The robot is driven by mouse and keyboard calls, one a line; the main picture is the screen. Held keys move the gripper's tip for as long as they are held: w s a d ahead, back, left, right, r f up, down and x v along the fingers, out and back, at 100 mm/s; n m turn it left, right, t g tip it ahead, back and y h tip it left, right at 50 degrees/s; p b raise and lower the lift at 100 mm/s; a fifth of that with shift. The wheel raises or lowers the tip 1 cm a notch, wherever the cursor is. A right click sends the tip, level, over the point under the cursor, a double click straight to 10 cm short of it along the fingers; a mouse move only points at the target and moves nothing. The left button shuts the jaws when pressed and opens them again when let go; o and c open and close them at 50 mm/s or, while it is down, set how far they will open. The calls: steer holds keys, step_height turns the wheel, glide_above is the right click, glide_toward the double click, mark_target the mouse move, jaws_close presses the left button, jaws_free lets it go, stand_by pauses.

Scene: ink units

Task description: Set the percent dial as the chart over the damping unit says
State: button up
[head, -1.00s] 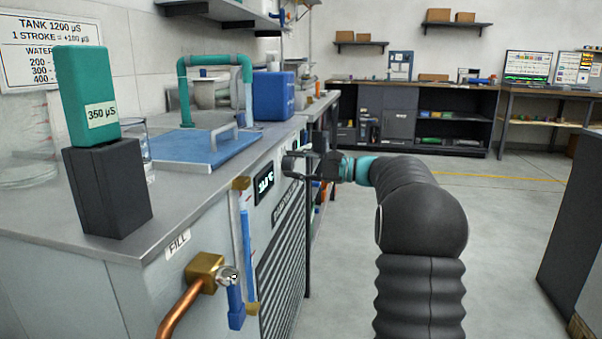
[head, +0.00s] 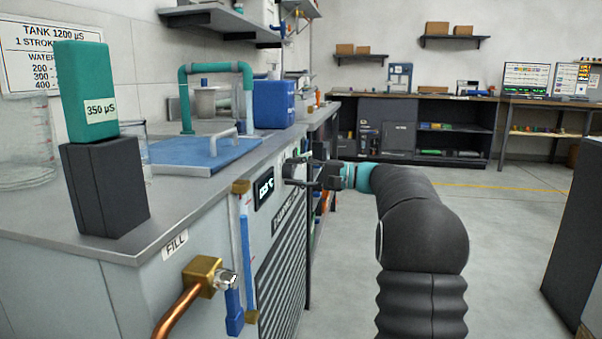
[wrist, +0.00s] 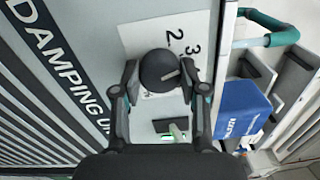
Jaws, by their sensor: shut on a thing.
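In the wrist view a dark round dial (wrist: 158,68) with a light pointer mark stands on a white scale plate (wrist: 138,38). Large figures, a 3 and a 2, show beside it; the rest of the scale is hidden or unclear. My gripper (wrist: 160,74) is shut on the dial, one finger on each side. The panel label (wrist: 55,60) begins "DAMPING U". In the head view my gripper (head: 298,172) is at the unit's front panel, right of a lit °C display (head: 264,188); it hides the dial there.
A wall chart (head: 30,42) headed "TANK 1200 µS" is partly covered by a green 350 µS block (head: 84,85) on a black stand (head: 105,190). A brass fill valve (head: 203,275) and copper pipe stick out in front.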

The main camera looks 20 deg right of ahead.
steer(key=shift+a+f, duration=0.1)
steer(key=shift+a, duration=0.1)
steer(key=o, duration=1.1)
steer(key=shift+a, duration=0.15)
steer(key=shift+o, duration=0.2)
steer(key=shift+d, duration=0.25)
steer(key=v, duration=1.2)
